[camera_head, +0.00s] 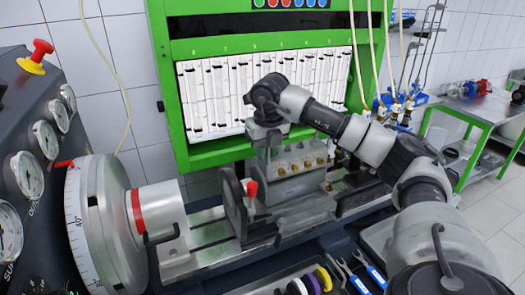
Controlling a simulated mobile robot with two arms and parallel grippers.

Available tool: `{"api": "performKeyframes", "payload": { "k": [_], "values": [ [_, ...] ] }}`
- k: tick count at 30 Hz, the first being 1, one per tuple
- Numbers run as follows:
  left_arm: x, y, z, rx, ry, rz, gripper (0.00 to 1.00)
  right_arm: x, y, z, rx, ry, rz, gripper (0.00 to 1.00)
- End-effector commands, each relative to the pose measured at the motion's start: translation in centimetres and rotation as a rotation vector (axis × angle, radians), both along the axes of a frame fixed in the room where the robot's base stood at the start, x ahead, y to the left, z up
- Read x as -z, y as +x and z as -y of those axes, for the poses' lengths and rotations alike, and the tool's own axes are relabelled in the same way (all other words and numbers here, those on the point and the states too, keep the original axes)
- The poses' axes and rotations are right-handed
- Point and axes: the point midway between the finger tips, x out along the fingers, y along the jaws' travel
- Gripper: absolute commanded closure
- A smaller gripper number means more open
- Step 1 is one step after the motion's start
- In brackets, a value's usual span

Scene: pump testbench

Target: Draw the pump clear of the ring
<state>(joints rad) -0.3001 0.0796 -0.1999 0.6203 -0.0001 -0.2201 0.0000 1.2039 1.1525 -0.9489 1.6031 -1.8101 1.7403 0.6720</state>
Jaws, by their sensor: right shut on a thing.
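The pump (300,161) is a grey block with several brass fittings on its top and stands over the bench's rail. My right gripper (268,150) comes down from above at the pump's left end and is shut on it. A dark upright bracket (232,200), which looks like the mounting ring, stands just left of the pump, with a red-knobbed lever (252,190) in front. Whether the pump's end still sits inside the ring is hidden by the bracket and gripper. My left gripper is out of view.
A large graduated dial wheel (110,222) and a drive hub with a red band (137,212) stand left of the bracket. The green frame with glass tubes (212,95) rises close behind. A tool tray (315,280) lies in front. A green-edged side table (480,108) stands right.

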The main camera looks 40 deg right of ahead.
Motion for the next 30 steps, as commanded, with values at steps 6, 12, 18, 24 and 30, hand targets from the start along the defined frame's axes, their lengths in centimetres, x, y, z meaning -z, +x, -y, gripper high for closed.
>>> {"api": "performKeyframes", "payload": {
  "k": [6,12,18,24,30],
  "values": [
    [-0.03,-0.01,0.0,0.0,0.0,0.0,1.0,-0.15,0.01,0.12,0.003,-0.001,0.003,1.0],
    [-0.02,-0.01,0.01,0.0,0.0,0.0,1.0,-0.09,0.0,0.07,0.002,-0.001,0.002,0.54],
    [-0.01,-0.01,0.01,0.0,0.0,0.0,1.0,-0.03,-0.02,0.11,0.002,-0.002,0.0,0.54],
    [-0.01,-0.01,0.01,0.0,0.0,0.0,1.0,0.02,-0.03,0.11,0.002,-0.003,-0.001,0.54],
    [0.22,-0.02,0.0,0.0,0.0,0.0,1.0,-0.42,-0.05,0.05,0.002,-0.002,0.0,0.54]
  ]
}}
